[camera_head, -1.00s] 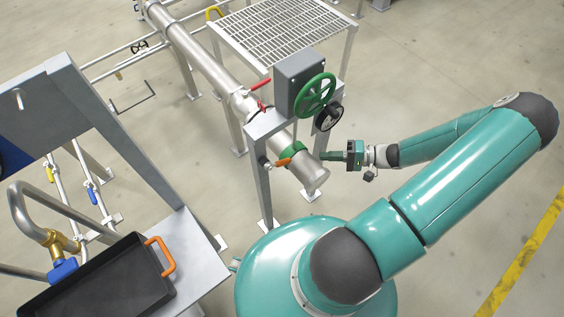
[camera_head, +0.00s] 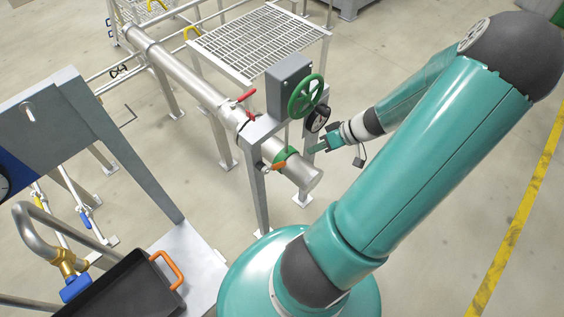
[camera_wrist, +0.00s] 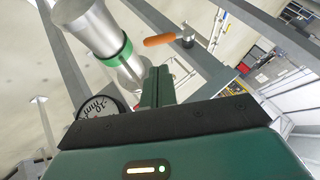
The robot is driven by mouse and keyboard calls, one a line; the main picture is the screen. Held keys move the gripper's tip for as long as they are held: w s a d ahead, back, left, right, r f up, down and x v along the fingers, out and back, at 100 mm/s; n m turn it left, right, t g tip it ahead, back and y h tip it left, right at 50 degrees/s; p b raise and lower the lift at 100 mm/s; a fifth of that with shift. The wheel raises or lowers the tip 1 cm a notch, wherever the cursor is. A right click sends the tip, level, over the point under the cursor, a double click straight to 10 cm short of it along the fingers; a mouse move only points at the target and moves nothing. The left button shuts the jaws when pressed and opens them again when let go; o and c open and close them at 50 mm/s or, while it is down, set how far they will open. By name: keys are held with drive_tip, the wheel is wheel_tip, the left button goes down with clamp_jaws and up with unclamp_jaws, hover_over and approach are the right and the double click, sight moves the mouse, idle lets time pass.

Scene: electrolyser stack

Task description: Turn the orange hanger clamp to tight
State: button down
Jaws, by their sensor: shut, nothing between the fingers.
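The orange clamp handle (camera_head: 273,167) sits at the near end of the steel pipe, on the left of the green band (camera_head: 284,155) around that pipe. In the wrist view the orange handle (camera_wrist: 160,39) lies beyond my fingers, attached to a grey knob at its right end, with the green band (camera_wrist: 118,56) to its left. My gripper (camera_head: 312,150) is shut and empty, to the right of the pipe end and apart from the handle. In the wrist view its dark green fingers (camera_wrist: 160,84) point up toward the pipe and handle.
A grey box (camera_head: 287,88) with a green handwheel (camera_head: 305,96) and a black round gauge (camera_head: 317,119) stands above the pipe, close to my gripper. A red lever (camera_head: 240,99) is further up the pipe. A black tray (camera_head: 125,285) stands at lower left.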

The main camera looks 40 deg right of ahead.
sight(282, 165)
drive_tip(key=x, duration=1.2)
drive_tip(key=shift+f, duration=0.3)
drive_tip(key=shift+f+y, duration=0.3)
drive_tip(key=shift+y, duration=0.1)
drive_tip(key=a+f+m+t+y, duration=0.1)
drive_tip(key=a+f+m+y, duration=0.2)
drive_tip(key=y, duration=0.4)
drive_tip(key=shift+a+f+t, duration=0.3)
drive_tip(key=shift+a+f, duration=0.25)
drive_tip(key=shift+f, duration=0.8)
drive_tip(key=shift+a, duration=0.15)
drive_tip(key=shift+s, duration=0.1)
